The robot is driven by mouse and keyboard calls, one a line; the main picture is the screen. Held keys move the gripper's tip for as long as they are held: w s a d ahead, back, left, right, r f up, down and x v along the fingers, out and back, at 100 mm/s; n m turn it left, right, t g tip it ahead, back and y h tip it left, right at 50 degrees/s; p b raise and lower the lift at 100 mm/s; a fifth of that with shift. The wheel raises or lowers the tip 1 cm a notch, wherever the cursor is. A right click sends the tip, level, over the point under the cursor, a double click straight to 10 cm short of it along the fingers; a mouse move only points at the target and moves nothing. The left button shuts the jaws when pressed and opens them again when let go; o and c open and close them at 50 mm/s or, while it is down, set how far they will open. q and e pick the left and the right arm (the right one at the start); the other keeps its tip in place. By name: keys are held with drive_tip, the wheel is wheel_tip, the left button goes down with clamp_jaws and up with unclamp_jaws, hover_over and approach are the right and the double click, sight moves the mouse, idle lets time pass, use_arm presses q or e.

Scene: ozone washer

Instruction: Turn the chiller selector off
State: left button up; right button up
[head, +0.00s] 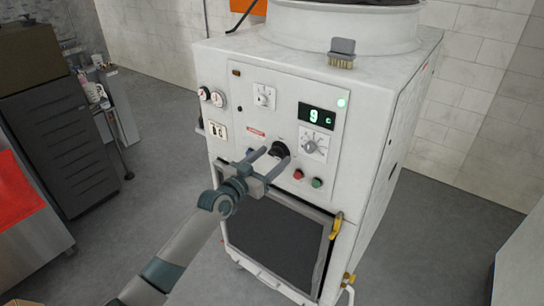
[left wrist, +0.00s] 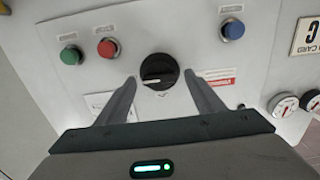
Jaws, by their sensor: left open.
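A black round selector knob (head: 280,149) sits on the white machine's front panel. In the left wrist view the knob (left wrist: 158,72) shows a pale pointer line lying nearly level toward the left; its lettering is too small to read. My left gripper (head: 273,157) is open in front of the panel. In the left wrist view its two fingers (left wrist: 159,80) stand on either side of the knob, with a gap to each side; I cannot tell how far the tips are from the panel. My right gripper is in neither view.
Close by on the panel are a grey dial (head: 312,146), a red button (head: 298,174), a green button (head: 317,183) and a blue button (left wrist: 232,29). A green display (head: 316,116) is above. A brush (head: 341,53) stands on top of the machine.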

use_arm(q)
drive_tip(key=shift+w+d, duration=0.15)
drive_tip(key=shift+w, duration=0.05)
drive_tip(key=c, duration=1)
drive_tip(key=shift+c, duration=0.2)
